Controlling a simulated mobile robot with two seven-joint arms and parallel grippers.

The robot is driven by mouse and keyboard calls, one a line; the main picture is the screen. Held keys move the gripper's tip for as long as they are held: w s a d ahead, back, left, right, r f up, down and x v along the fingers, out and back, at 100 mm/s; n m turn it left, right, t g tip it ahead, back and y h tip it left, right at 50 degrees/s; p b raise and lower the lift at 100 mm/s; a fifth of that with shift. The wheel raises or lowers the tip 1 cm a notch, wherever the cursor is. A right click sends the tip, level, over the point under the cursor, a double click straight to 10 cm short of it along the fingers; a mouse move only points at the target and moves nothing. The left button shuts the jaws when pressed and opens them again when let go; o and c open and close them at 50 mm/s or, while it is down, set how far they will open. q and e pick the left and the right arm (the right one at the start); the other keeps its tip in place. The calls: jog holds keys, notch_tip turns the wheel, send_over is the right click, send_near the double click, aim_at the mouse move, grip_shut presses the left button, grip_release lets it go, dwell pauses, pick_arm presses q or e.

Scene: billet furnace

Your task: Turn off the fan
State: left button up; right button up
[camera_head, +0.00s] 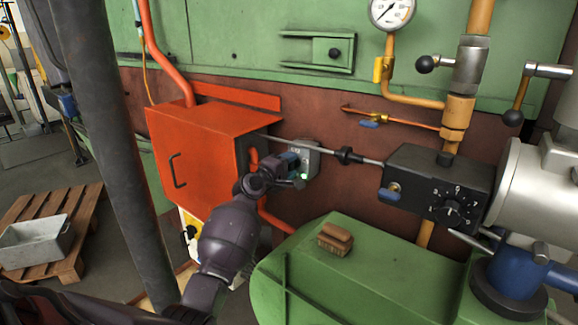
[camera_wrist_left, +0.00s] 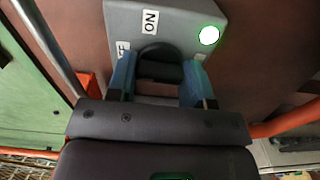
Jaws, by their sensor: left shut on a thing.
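A grey switch box (camera_head: 310,158) is fixed to the brown wall right of the orange cabinet. In the left wrist view the box (camera_wrist_left: 180,20) carries an ON label, a partly covered label ending in FF, and a lit green lamp (camera_wrist_left: 209,35). A black switch knob (camera_wrist_left: 160,66) sits between the blue fingers of my left gripper (camera_wrist_left: 160,82), which is shut on it. In the head view my left gripper (camera_head: 287,166) covers much of the box front. The fan itself cannot be made out. My right gripper is not in view.
The orange cabinet (camera_head: 200,150) stands close left of my left gripper. A metal rod (camera_head: 365,161) passes just above and right of the switch box to a black control box (camera_head: 436,182). A green housing (camera_head: 360,275) with a brush (camera_head: 335,239) lies below right.

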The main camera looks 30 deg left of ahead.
pick_arm(q)
jog(key=shift+n, duration=0.3)
jog(key=o, duration=0.9)
jog(key=s, duration=0.7)
jog(key=s+a+b, duration=0.1)
jog(key=s, duration=0.2)
jog(key=shift+s, duration=0.4)
jog(key=shift+d+f, duration=0.1)
jog(key=shift+d, duration=0.05)
